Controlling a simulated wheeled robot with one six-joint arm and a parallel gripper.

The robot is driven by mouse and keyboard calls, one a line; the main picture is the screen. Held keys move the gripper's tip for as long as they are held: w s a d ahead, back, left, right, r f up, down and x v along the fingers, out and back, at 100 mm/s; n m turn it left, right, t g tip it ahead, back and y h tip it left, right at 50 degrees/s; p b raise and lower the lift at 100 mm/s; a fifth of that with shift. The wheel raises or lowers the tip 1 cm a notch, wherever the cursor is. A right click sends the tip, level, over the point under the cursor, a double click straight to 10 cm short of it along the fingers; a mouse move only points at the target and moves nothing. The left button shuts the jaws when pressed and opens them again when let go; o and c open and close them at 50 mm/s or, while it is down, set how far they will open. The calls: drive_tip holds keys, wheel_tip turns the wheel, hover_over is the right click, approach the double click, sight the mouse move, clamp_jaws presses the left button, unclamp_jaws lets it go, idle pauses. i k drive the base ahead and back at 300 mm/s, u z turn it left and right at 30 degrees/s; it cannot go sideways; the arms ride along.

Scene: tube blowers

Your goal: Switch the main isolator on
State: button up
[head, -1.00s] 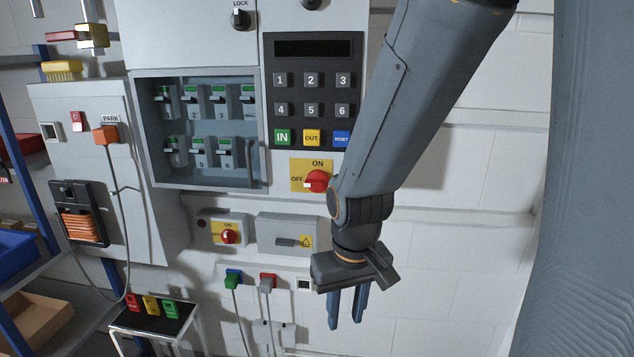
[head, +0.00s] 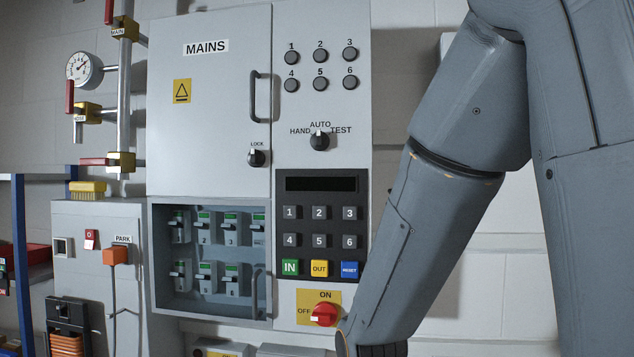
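A red rotary knob (head: 325,314) sits on a yellow plate (head: 303,297) marked ON at the top and OFF at the left, low on the grey panel. Its pale pointer mark faces left, toward OFF. I take it to be the main isolator, though no label says so. A large cabinet door (head: 222,120) labelled MAINS is shut above a breaker compartment. My arm comes down from the upper right, and its lower part is just right of the red knob.
A keypad (head: 320,212) is above the knob, and a black selector (head: 320,141) marked HAND, AUTO, TEST is higher. The recessed breaker box (head: 157,262) has a vertical handle (head: 258,292) at its right. Bare wall (head: 480,290) lies to the right.

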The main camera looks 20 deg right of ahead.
sight(325, 313)
drive_tip(key=u, duration=1.4)
drive_tip(key=k, duration=0.65)
drive_tip(key=z, duration=1.55)
